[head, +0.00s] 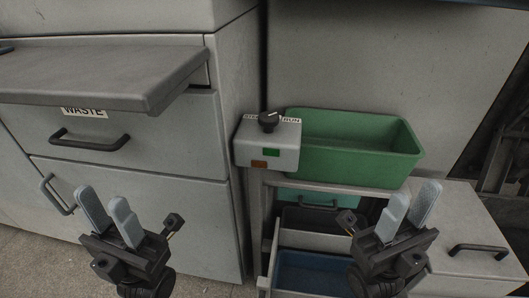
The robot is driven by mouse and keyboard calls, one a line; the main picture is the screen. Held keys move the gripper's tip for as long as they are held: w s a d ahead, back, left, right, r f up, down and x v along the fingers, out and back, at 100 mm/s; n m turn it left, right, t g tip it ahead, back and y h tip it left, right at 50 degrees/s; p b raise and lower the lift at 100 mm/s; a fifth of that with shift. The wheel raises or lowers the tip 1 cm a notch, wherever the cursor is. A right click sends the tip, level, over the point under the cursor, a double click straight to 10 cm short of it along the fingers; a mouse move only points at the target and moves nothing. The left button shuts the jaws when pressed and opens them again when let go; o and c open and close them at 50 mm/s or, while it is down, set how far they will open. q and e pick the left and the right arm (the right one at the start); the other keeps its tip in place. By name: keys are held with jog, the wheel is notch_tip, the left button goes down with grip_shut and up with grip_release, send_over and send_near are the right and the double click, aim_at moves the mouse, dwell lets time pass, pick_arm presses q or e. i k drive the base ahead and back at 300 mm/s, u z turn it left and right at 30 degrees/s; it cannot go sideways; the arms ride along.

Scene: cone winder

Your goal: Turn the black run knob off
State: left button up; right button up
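The black run knob (268,120) sits on top of a small grey control box (250,150), between partly hidden labels; "RUN" shows to its right. The box front has a green patch (271,153) and an orange-brown patch (258,164). My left gripper (110,216) is open and empty, low and to the left of the box, in front of the cabinet. My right gripper (410,211) is open and empty, low and to the right of the box. Both are well apart from the knob.
A green bin (350,165) stands right beside the box on a grey shelf. Dark, teal and blue bins (310,275) sit below. A grey worktop (110,75) juts out at upper left above a drawer labelled WASTE (84,112). A grey cabinet (465,225) stands at right.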

aim_at(268, 120)
jog(key=u, duration=1.55)
jog(key=k, duration=1.45)
jog(key=z, duration=1.95)
jog(key=i, duration=0.5)
jog(key=u, duration=0.05)
